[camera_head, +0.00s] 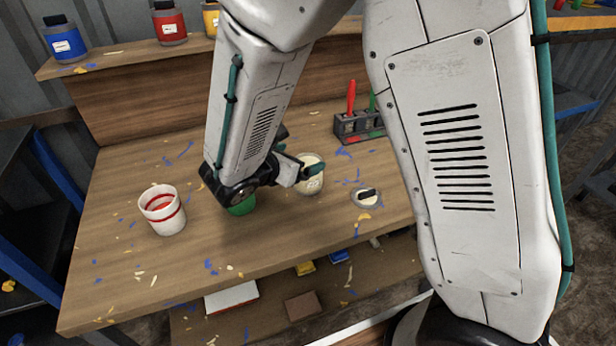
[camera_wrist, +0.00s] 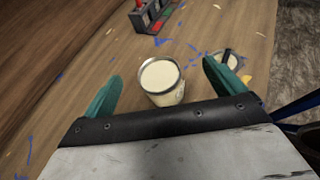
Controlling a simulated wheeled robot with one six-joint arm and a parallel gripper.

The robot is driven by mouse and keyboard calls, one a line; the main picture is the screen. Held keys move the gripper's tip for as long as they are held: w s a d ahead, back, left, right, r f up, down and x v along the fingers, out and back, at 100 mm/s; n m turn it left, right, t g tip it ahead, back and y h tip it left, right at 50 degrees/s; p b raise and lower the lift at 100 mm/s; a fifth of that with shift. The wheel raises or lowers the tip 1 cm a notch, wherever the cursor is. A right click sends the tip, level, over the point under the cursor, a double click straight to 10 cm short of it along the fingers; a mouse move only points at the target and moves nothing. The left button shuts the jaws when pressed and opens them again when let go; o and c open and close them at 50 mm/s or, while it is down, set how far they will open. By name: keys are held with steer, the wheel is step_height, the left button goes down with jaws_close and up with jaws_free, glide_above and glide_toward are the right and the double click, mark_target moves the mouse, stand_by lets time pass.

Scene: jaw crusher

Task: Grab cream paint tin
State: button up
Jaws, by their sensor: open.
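The cream paint tin (camera_head: 311,178) stands upright and open on the wooden workbench (camera_head: 110,240), its cream paint showing at the top. In the wrist view the tin (camera_wrist: 161,80) lies between the two green fingers of my gripper (camera_wrist: 158,88), with a gap on each side. My gripper (camera_head: 290,172) is open and empty, reaching in from the left of the tin in the head view. My forearm and wrist hide part of the bench around it.
A green object (camera_head: 243,205) is partly hidden under my wrist. A round lid with a dark handle (camera_head: 366,198) lies right of the tin. A dark rack (camera_head: 358,126) with colored handles stands behind.

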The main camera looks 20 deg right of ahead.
steer(key=shift+n+t, duration=0.3)
steer(key=shift+n, duration=0.2)
steer(key=f, duration=0.5)
steer(key=a+f, duration=0.1)
steer(key=f, duration=0.2)
steer(key=shift+w+f, duration=0.25)
steer(key=shift+x, duration=1)
steer(key=shift+f+x, duration=0.15)
steer(key=shift+x, duration=1.3)
steer(key=shift+f+x, duration=0.1)
steer(key=shift+x, duration=1.3)
steer(key=shift+a, duration=0.1)
steer(key=c, duration=1.4)
steer(key=shift+c, duration=0.2)
steer(key=shift+r, duration=0.1)
